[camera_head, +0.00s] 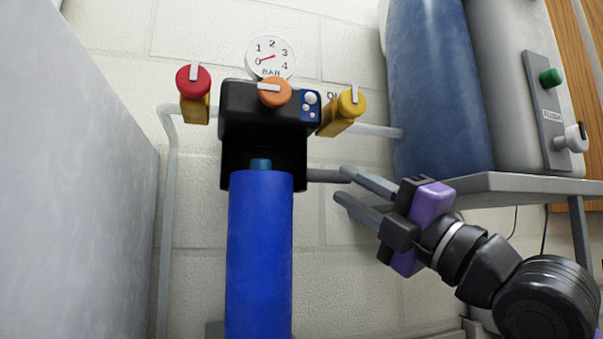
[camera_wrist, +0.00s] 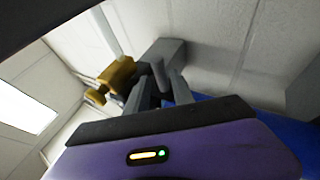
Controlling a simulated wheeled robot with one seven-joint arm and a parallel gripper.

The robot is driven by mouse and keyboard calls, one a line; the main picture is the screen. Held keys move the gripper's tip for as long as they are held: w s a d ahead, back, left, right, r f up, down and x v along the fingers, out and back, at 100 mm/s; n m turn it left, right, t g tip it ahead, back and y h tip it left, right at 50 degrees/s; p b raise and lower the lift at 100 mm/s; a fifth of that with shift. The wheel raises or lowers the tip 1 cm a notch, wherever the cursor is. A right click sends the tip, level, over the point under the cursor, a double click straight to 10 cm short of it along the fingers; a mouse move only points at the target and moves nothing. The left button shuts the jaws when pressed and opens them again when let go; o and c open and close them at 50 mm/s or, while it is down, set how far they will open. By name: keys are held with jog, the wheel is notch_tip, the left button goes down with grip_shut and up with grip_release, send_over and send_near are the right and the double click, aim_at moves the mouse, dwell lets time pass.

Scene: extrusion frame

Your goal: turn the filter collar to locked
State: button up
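A short grey bar (camera_head: 325,175) sticks out right from the black part at the cylinder's top. It seems to be the collar's handle; the collar itself is not clearly seen. My gripper (camera_head: 342,184) is open, its two grey fingers pointing left at the bar's free end. The bar's end seems to lie between the fingertips; contact cannot be told.
A grey shelf (camera_head: 520,183) with tanks is above my arm at right. A grey panel (camera_head: 80,200) stands left.

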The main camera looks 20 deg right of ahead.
aim_at(318, 170)
jog(key=p+x, duration=0.2)
jog(key=x, duration=0.6)
grip_shut()
jog(key=shift+f, duration=0.1)
dwell(1.4)
